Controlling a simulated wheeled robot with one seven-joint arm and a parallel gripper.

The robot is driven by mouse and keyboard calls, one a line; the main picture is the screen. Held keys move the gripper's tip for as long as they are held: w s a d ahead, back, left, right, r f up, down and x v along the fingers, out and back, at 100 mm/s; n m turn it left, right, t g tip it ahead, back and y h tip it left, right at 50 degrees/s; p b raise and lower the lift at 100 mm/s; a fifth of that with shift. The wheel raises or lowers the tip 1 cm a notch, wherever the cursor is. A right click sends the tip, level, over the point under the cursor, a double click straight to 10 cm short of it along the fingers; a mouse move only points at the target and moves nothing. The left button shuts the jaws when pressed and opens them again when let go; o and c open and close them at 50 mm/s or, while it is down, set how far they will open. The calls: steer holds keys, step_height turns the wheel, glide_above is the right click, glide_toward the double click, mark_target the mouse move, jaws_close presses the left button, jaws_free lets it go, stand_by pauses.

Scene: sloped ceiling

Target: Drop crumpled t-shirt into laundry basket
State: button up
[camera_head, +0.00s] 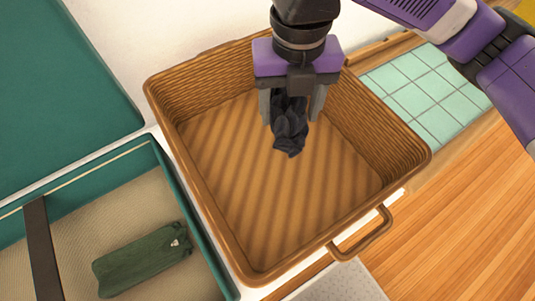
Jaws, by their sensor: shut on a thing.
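A dark, nearly black crumpled t-shirt (290,128) hangs from my gripper (291,108) in the head view. The gripper points down, and its two grey fingers are shut on the upper part of the cloth, which they partly hide. The laundry basket (225,243) is a brown woven rectangular basket with an empty striped floor. In the picture, the gripper and shirt are over the inside of the basket, toward its far side. The shirt appears clear of the basket walls; its exact height above the floor cannot be told.
A teal open case (176,192) stands left of the basket, with a dark green rolled item (140,260) inside. A basket handle (362,236) sticks out at the near right. Teal tiles (425,92) and wooden floor (455,215) lie to the right.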

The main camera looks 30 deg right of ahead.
steer(key=o, duration=1.6)
steer(key=shift+c, duration=0.2)
steer(key=shift+r, duration=0.1)
steer(key=shift+r, duration=3.85)
